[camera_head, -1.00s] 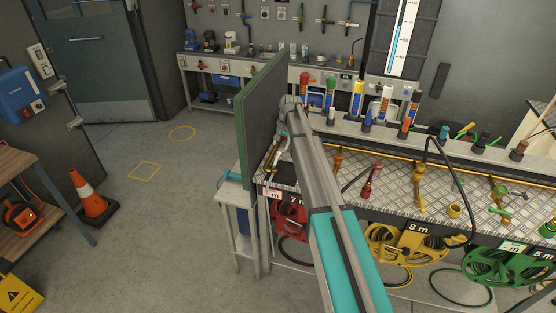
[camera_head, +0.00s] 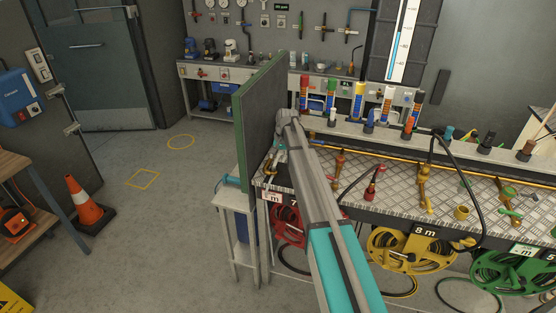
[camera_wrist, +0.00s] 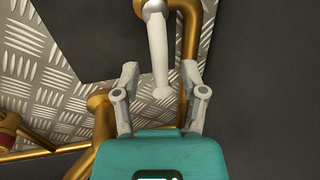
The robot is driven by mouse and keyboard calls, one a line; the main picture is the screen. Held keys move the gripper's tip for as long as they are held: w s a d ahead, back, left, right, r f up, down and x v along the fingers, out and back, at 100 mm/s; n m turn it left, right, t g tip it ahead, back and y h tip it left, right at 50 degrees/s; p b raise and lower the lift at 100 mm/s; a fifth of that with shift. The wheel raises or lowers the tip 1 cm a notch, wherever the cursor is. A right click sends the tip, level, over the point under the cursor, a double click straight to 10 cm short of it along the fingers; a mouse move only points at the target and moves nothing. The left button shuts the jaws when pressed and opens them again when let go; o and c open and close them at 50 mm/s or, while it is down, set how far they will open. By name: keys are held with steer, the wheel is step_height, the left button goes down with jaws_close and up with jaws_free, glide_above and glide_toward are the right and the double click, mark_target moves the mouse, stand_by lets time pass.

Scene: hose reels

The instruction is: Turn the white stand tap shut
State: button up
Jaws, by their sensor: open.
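In the wrist view, a white tap lever (camera_wrist: 158,48) on a brass stand pipe (camera_wrist: 190,42) reaches down between the two fingers of my gripper (camera_wrist: 159,72). The fingers are apart, one on each side of the lever's lower end, with gaps showing in the picture. I cannot tell how deep between the fingers the lever lies. In the head view, my gripper (camera_head: 272,160) is at the left end of the bench, beside the dark upright panel, and the white tap cannot be made out there.
The green-edged panel (camera_head: 256,125) stands close left of my gripper. The checker-plate bench (camera_head: 395,185) carries a red tap (camera_head: 371,182) and several other taps to the right. A red reel (camera_head: 289,224), a yellow reel (camera_head: 405,250) and a green reel (camera_head: 510,273) hang below. An orange cone (camera_head: 87,205) stands on the floor left.

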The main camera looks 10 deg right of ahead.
stand_by(0.3)
jaws_close()
